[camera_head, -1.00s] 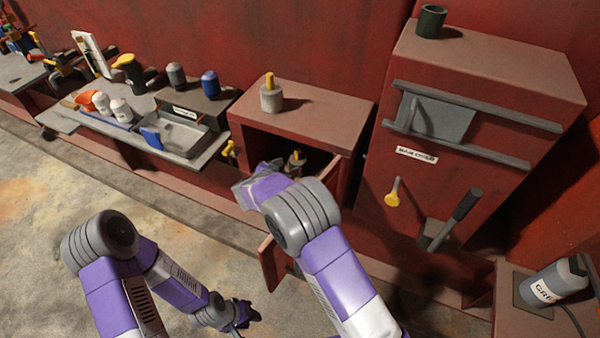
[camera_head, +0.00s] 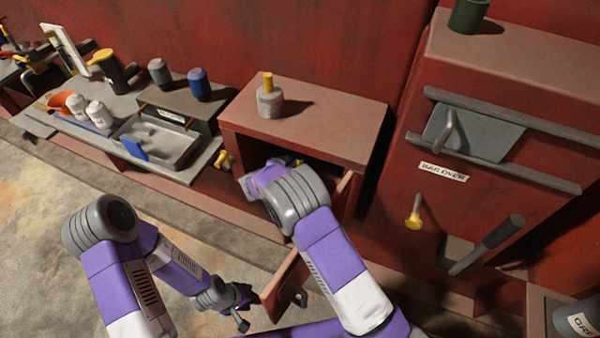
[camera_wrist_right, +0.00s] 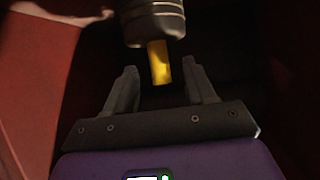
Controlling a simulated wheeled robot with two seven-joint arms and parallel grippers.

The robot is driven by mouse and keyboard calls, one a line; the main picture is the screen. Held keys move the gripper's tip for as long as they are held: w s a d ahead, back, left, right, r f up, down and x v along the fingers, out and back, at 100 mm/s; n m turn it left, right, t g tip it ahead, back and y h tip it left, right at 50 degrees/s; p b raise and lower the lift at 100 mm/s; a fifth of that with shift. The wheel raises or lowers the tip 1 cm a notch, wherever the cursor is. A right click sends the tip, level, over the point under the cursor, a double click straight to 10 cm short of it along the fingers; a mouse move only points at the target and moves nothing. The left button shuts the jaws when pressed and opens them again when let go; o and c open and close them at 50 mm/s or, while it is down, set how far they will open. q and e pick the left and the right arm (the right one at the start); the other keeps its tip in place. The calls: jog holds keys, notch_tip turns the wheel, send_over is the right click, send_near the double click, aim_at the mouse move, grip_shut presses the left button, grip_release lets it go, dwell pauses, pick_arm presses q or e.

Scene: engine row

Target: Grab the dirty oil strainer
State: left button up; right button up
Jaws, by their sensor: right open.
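A grey-brown ribbed strainer with a yellow handle (camera_wrist_right: 160,62) is inside the open cabinet. In the right wrist view its body (camera_wrist_right: 152,22) is at the top, and the handle points down between my fingertips. My right gripper (camera_wrist_right: 160,66) is open around the handle, with a gap visible on both sides. In the head view my right arm hides this gripper and most of that strainer. A similar, paler grey strainer (camera_head: 269,101) with a yellow handle stands upright on the cabinet top. My left gripper (camera_head: 244,308) is low, in front of the cabinet, away from both.
The cabinet (camera_head: 330,135) has its door (camera_head: 284,288) swung open near my right forearm. A workbench with a metal tray (camera_head: 152,150), bottles and cans is to the left. A red machine (camera_head: 510,80) with levers stands to the right. The floor at left is clear.

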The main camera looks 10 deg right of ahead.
aim_at(298, 162)
jog(key=x, duration=0.3)
jog(key=shift+w+d+f+b, duration=0.15)
jog(key=shift+w+d+b, duration=0.1)
jog(key=shift+b, duration=0.15)
grip_shut()
